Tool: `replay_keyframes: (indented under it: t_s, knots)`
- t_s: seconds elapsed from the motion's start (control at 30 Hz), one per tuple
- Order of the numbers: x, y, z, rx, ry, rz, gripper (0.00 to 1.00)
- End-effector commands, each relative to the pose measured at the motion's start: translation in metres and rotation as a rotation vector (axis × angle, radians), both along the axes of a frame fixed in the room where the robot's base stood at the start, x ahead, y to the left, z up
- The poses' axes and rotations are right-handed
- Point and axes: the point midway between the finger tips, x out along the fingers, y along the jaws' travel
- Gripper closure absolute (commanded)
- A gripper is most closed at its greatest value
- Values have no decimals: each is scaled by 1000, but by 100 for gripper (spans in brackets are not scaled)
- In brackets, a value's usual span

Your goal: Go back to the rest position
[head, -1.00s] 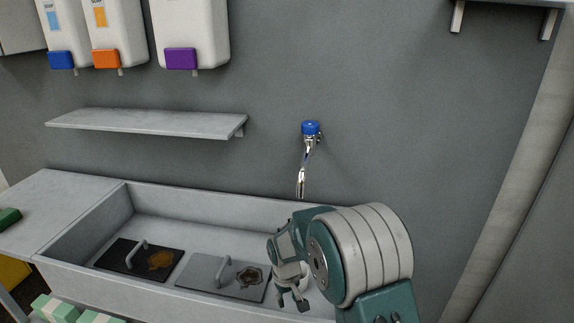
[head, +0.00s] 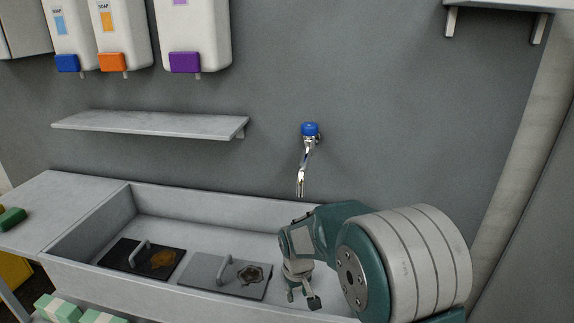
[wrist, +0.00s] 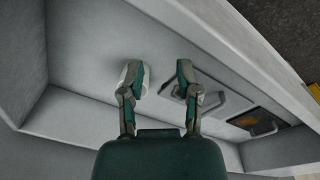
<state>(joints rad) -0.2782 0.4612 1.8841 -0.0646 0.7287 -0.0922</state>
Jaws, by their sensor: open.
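My gripper (head: 303,299) is open and empty in the head view, pointing down over the right part of the grey sink (head: 190,206). My teal and pale grey arm covers the sink's right end. In the wrist view my gripper (wrist: 157,75) shows two separate fingers with sink surface between them. A white rounded thing (wrist: 144,80) shows partly behind the left finger; I cannot tell what it is.
A dark plate (head: 120,254) and a grey plate (head: 205,268), both handled and stained, lie in the sink. A blue-topped tap (head: 310,130) is on the wall behind. A shelf (head: 150,124) and soap dispensers (head: 190,30) are upper left. Green-and-white blocks (head: 60,308) sit at the front.

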Motion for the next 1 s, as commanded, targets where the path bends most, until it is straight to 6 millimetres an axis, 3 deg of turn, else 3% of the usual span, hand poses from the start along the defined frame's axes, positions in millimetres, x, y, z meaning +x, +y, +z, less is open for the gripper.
replay_keyframes:
  t_s: [0.17, 0.5, 0.73, 1.0]
  knots:
    - [-14, -18, 43, 18, -47, -44, 57]
    - [-76, -65, 135, 62, -166, -166, 57]
    - [-130, -92, 176, 89, -248, -245, 57]
    - [-197, -115, 200, 120, -345, -335, 57]
